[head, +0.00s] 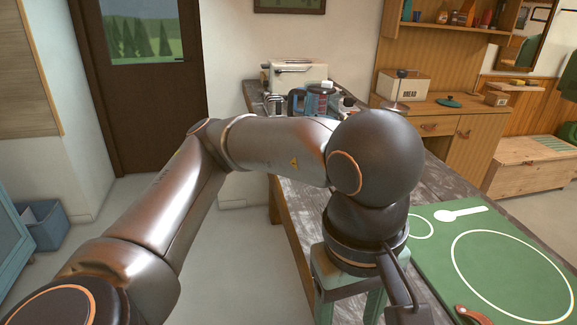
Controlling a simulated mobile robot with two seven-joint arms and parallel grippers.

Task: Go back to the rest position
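My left arm comes in from the left and bends down over the dark wooden table (297,212). My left gripper (348,298) points down at the bottom of the head view, just left of the green mat (437,270). Its green parts show, but its fingertips are cut off by the lower edge, so I cannot tell whether it is open or holds anything. My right gripper is not in view. A brown leather piece (473,315) lies at the mat's front edge, partly cut off.
A cabinet (447,127) with a bread box (402,86) stands behind. The floor left of the table is clear.

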